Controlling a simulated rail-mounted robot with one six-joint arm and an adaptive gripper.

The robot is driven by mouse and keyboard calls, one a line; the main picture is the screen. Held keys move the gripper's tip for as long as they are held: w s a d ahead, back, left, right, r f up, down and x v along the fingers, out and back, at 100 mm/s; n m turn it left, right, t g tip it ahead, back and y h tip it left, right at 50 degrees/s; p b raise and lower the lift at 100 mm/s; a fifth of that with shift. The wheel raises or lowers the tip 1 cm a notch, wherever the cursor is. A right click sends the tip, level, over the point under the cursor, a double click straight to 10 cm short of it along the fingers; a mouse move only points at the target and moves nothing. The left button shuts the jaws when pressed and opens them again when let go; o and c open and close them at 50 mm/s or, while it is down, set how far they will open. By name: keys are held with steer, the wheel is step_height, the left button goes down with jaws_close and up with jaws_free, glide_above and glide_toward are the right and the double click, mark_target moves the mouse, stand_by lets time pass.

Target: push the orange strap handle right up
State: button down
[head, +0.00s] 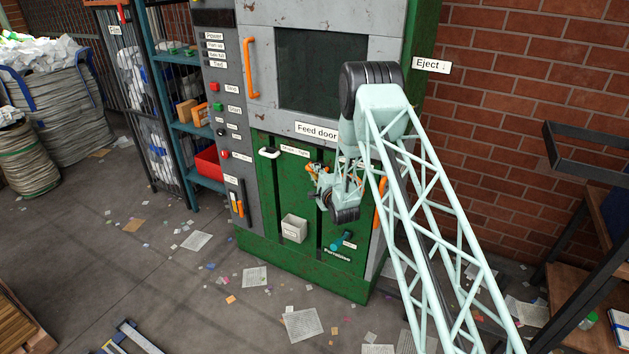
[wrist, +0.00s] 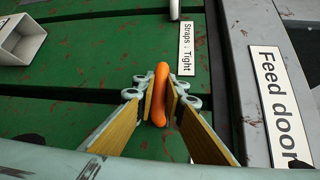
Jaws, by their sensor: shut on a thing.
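The orange strap handle (wrist: 159,96) is a short bar on the green machine front. It stands between the two yellow-padded fingers of my gripper (wrist: 162,88) in the wrist view, and the gripper is shut on it. In the head view my gripper (head: 325,180) is at the green panel just right of the "Straps : Tight" label (head: 294,151). There the handle is small and partly hidden by the gripper. The label also shows beside the handle in the wrist view (wrist: 186,48).
A white handle (head: 268,153) is left of the label, and a white box (head: 293,229) sticks out lower on the panel. A teal knob (head: 340,241) is below my gripper. Another orange handle (head: 251,68) is on the grey door above. The floor has scattered paper.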

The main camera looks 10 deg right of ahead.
steer(key=shift+w+r, duration=0.15)
steer(key=shift+r, duration=0.9)
steer(key=c, duration=2.6)
jaws_free()
steer(key=shift+r, duration=0.1)
steer(key=shift+c, duration=0.2)
steer(key=shift+f, duration=0.2)
steer(key=shift+s, duration=0.25)
steer(key=v, duration=1.1)
steer(key=shift+s, duration=0.35)
steer(key=shift+r, duration=0.15)
